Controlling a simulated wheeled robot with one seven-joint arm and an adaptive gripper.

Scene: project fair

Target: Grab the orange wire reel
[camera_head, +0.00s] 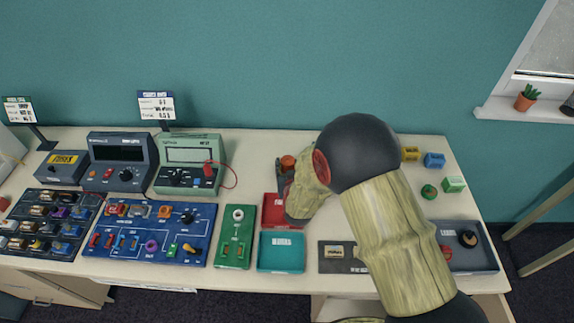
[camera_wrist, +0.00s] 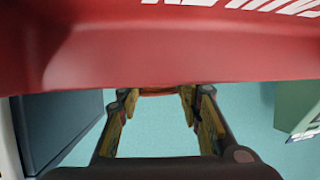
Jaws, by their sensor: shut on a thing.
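The orange wire reel (camera_head: 288,163) shows as a small orange round piece at my gripper (camera_head: 284,172), behind the red bin and left of my arm. My gripper also shows in the wrist view (camera_wrist: 160,108), its two fingers shut on the reel. Only a thin orange-red strip of the reel (camera_wrist: 157,93) is visible between the fingertips there; the red bin's wall hides the rest. My wrist hides part of the gripper in the head view.
The red bin (camera_head: 272,211) is close to the wrist camera. A teal bin (camera_head: 281,252) and green board (camera_head: 235,238) are in front. Yellow (camera_head: 410,153) and blue (camera_head: 434,160) pieces stand at back right. A dark tray (camera_head: 482,262) is at right. Green meter (camera_head: 191,160) stands left.

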